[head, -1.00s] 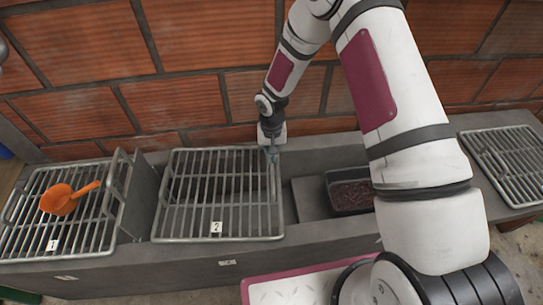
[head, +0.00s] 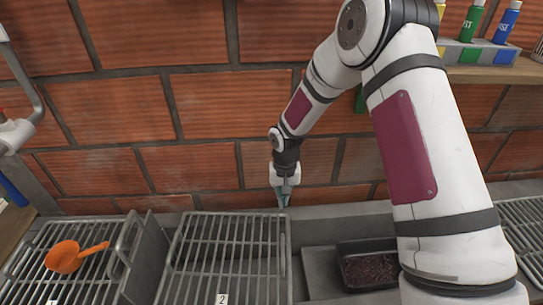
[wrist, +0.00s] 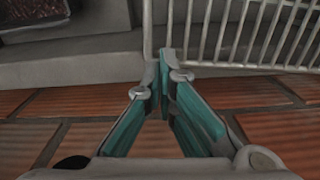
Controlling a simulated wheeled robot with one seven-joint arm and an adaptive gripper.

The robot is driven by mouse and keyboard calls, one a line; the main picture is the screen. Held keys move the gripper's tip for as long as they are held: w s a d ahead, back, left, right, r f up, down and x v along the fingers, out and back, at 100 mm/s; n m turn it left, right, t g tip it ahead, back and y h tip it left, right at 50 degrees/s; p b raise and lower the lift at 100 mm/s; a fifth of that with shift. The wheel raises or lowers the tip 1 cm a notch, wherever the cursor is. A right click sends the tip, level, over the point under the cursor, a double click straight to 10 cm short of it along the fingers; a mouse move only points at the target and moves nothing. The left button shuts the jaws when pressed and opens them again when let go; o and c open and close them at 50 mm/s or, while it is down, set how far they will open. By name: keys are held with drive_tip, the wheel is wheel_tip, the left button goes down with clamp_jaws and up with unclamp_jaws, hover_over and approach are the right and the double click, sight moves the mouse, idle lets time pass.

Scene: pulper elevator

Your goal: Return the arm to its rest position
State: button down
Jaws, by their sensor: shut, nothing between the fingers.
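My gripper (head: 285,201) hangs from my bent arm near the brick wall, above the back right corner of the metal grate marked 2 (head: 226,252). In the wrist view its teal fingers (wrist: 166,52) meet at the tips and hold nothing. A corner of a grate (wrist: 240,35) and the grey ledge (wrist: 80,60) show beyond the fingers. The gripper appears apart from the grate.
An orange scoop (head: 68,257) lies on the left grate (head: 100,235). A dark tray (head: 346,248) of reddish contents sits right of grate 2. Bottles stand in a rack (head: 478,52) on the right shelf. A grey handle (head: 22,120) is at left. The wall (head: 130,110) stands close behind.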

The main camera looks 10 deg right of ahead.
drive_tip(key=s+d+r+h, duration=0.1)
drive_tip(key=s+d+r, duration=0.3)
drive_tip(key=r, duration=0.5)
drive_tip(key=s+d+r, duration=0.2)
drive_tip(key=s+r, duration=0.4)
drive_tip(key=r, duration=0.3)
drive_tip(key=s+d+r+h, duration=0.1)
drive_tip(key=s+d+r, duration=0.3)
drive_tip(key=r, duration=0.5)
drive_tip(key=s+r+n+y, duration=0.1)
drive_tip(key=s+r, duration=0.2)
drive_tip(key=s, duration=1)
drive_tip(key=s+r+y, duration=0.1)
drive_tip(key=s+r, duration=0.2)
drive_tip(key=s, duration=0.9)
wheel_tip(320, 180, up, 21)
drive_tip(key=t+p, duration=0.4)
drive_tip(key=p, duration=1.6)
drive_tip(key=shift+a+r, duration=0.15)
drive_tip(key=shift+a, duration=0.2)
